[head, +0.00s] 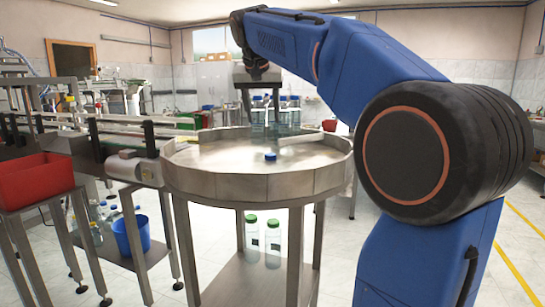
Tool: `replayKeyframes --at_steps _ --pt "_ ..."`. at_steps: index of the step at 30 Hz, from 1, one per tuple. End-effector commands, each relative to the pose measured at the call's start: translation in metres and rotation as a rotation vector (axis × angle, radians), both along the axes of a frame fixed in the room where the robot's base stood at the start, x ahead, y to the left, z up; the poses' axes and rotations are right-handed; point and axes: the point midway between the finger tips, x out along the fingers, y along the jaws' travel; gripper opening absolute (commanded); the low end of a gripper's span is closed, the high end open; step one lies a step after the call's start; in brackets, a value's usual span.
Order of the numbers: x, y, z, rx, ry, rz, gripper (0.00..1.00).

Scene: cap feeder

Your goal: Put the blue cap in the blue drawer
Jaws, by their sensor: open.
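The small blue cap (270,156) lies on the round metal table (262,187), right of its middle. My gripper (260,122) hangs from the blue arm above the far part of the table, a little left of the cap in the picture. It is open and apart from the cap, with nothing seen held in it. Its fingertips are small and hard to make out against the bottles behind. I cannot make out a blue drawer in this view.
The table has a raised rim and a metal guide bar (301,138). A conveyor (75,140) stands at the left, with a red bin (35,180) before it and a blue bucket (131,236) below. Green-capped bottles (273,240) stand under the table.

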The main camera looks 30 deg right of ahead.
Motion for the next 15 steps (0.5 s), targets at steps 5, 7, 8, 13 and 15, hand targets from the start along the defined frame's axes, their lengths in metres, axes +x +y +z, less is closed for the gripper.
replayKeyframes --at_steps 5,7,8,13,15 --pt "0.001 0.007 0.001 -0.011 -0.030 -0.045 0.54" --pt "0.003 0.004 -0.004 -0.011 -0.030 -0.049 0.54" --pt "0.005 0.002 -0.008 -0.011 -0.030 -0.050 0.54" --pt "0.017 -0.009 -0.033 -0.010 -0.029 -0.050 0.54" --pt "0.022 -0.013 -0.043 -0.010 -0.030 -0.048 0.54"
